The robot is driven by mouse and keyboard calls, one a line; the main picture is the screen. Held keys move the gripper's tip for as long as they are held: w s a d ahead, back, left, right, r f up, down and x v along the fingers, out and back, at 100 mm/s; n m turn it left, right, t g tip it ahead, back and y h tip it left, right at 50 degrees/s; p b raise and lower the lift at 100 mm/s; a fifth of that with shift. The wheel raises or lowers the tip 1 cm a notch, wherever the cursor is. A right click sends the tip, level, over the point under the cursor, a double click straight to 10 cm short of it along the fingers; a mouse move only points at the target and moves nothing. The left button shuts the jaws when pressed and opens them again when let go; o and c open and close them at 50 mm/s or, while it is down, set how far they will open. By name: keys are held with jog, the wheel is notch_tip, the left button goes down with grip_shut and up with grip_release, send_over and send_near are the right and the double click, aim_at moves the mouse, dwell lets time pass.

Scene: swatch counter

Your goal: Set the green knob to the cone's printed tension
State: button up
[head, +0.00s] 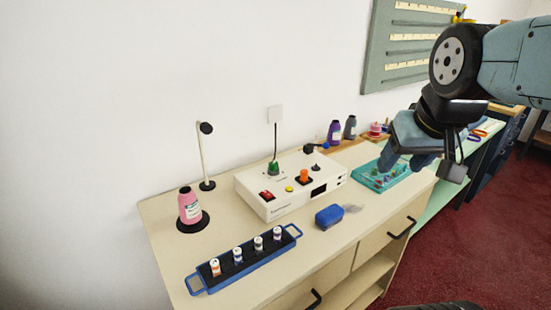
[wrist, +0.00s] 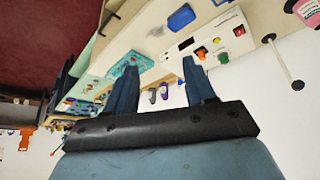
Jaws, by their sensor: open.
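The green knob (head: 272,169) is on top of a white control box (head: 293,204), towards its back left; it also shows in the wrist view (wrist: 222,58). Its setting is too small to read. A pink cone (head: 185,203) with a white label stands upright on a black disc at the left of the counter; its print is not legible. It shows partly at the wrist view's corner (wrist: 306,8). My gripper (head: 403,163) is open and empty, raised over the counter's right end, well right of the knob. Its two fingers are apart in the wrist view (wrist: 160,66).
The box also carries an orange knob (head: 304,175), a red switch (head: 266,195) and a yellow button (head: 289,188). A blue rack (head: 237,265) with several spools lies in front. A blue object (head: 328,216) and a teal tray (head: 370,182) are to the right. A thin lamp (head: 203,155) stands behind.

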jog(key=w+a+r+n, duration=0.1)
jog(key=w, duration=0.2)
jog(key=w+a+n+g, duration=0.1)
jog(key=w+a, duration=0.1)
jog(key=w, duration=0.1)
jog(key=w+a+r, duration=0.1)
jog(key=w, duration=0.1)
jog(key=shift+w+a+r+n, duration=0.3)
jog(key=shift+w+r+n, duration=0.05)
jog(key=shift+w+n, duration=0.05)
jog(key=n+g, duration=0.5)
jog(key=n, duration=0.3)
send_over(273, 163)
notch_tip(273, 163, down, 9)
jog(key=shift+n, duration=0.3)
notch_tip(273, 163, down, 13)
jog(key=shift+w+f, duration=0.1)
jog(key=shift+f, duration=0.1)
